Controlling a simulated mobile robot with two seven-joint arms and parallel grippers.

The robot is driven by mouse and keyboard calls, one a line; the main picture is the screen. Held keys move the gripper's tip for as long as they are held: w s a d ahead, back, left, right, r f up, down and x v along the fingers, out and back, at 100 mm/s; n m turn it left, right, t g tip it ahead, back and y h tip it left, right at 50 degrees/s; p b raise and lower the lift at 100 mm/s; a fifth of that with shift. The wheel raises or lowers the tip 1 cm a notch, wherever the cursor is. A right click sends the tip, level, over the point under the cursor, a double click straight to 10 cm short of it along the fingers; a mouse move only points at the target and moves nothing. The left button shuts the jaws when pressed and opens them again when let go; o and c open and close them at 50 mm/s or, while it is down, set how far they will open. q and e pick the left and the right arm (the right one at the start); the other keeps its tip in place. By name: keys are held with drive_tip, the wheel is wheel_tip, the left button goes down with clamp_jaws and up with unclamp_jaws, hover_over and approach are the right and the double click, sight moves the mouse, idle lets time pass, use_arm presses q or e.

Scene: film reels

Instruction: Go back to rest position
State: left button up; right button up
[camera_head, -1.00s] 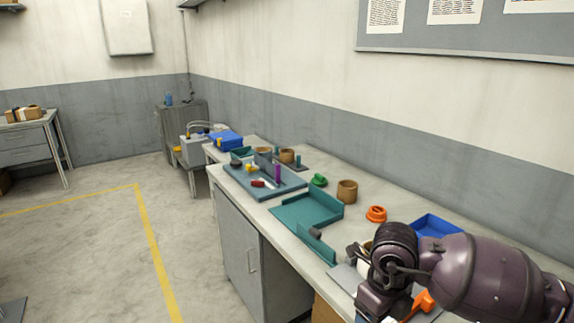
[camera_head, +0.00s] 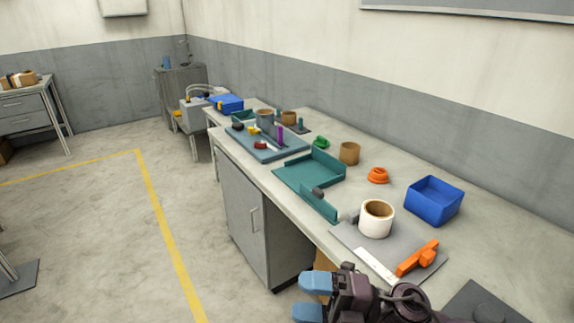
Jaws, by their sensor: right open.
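My right gripper (camera_head: 310,298) shows at the bottom of the head view, with two blue fingertips apart and nothing between them. It appears in front of the workbench's near edge, left of the grey mat (camera_head: 352,239). On that mat stand a white roll (camera_head: 376,226) with a brown core and an orange tool-like part (camera_head: 418,260). My left gripper is not in view.
The bench also holds a blue bin (camera_head: 432,212), an orange ring piece (camera_head: 377,177), a brown roll (camera_head: 349,154), a teal tray (camera_head: 290,180) and a blue-grey tray (camera_head: 245,148) of small parts.

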drive_tip(key=w+d+f+m+t+h, duration=0.2)
drive_tip(key=d+f+m+t+h, duration=0.2)
drive_tip(key=d+m+t+h, duration=0.5)
drive_tip(key=w+d+f+m+t+h, duration=0.15)
drive_tip(key=d+f+m+t, duration=0.3)
drive_tip(key=m+t, duration=0.6)
drive_tip(key=s+d+f+m+g+h, duration=0.4)
drive_tip(key=s+d+f+m, duration=0.1)
drive_tip(key=f, duration=0.3)
drive_tip(key=s+d+f+m+g+h, duration=0.5)
drive_tip(key=s+f+m, duration=0.2)
drive_tip(key=f+m, duration=0.1)
drive_tip(key=shift+d, duration=0.35)
drive_tip(key=shift+s+m, duration=0.1)
drive_tip(key=shift+m, duration=0.15)
